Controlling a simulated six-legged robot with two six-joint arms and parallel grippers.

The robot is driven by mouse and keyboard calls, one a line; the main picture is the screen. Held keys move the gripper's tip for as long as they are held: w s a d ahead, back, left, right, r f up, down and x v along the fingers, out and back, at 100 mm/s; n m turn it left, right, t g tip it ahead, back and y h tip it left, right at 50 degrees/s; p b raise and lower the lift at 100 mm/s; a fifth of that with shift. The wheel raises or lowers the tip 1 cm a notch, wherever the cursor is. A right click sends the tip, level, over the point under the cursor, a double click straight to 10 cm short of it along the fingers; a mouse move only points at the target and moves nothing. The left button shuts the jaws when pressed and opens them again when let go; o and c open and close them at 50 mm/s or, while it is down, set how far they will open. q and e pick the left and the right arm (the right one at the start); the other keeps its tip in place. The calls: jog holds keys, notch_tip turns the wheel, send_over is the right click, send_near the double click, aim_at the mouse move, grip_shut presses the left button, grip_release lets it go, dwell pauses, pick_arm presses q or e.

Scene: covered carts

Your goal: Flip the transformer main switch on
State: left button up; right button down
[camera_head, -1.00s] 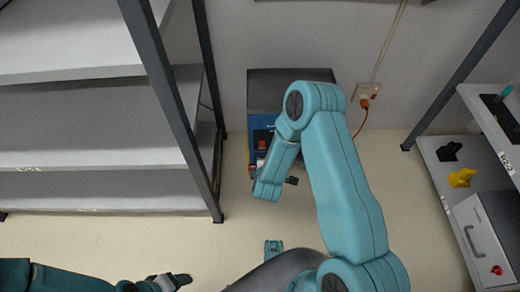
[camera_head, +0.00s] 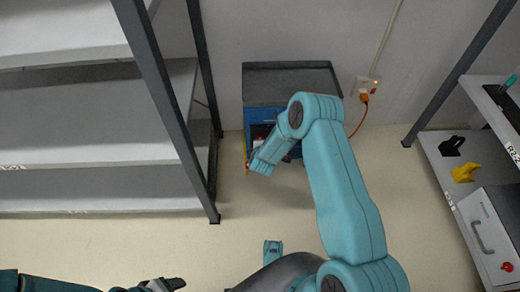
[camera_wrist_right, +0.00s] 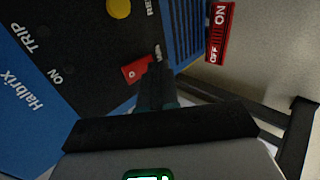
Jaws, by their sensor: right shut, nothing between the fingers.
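The transformer is a blue box (camera_head: 260,117) under a dark top (camera_head: 290,83) against the back wall in the head view. In the right wrist view its blue front (camera_wrist_right: 17,140) carries a dark panel (camera_wrist_right: 85,35) lettered TRIP and ON. A red switch lever (camera_wrist_right: 136,71) marked 0 sits on that panel. My right gripper (camera_wrist_right: 158,80) is shut and empty, its tips beside the red lever; contact cannot be told. In the head view my right arm hides the gripper and most of the front. My left gripper (camera_head: 168,284) is at the bottom edge, away from the transformer.
A yellow button (camera_wrist_right: 118,8) and a red OFF/ON label (camera_wrist_right: 219,32) are near the lever. A grey shelf rack (camera_head: 90,125) stands left, another rack (camera_head: 440,165) right. An orange cord (camera_head: 359,122) hangs from a wall socket (camera_head: 366,88). Floor between is clear.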

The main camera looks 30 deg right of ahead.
jog(key=shift+w+d, duration=0.25)
jog(key=shift+w, duration=0.2)
jog(key=shift+w+d+f, duration=0.1)
jog(key=shift+r+p, duration=0.75)
jog(key=shift+r, duration=0.1)
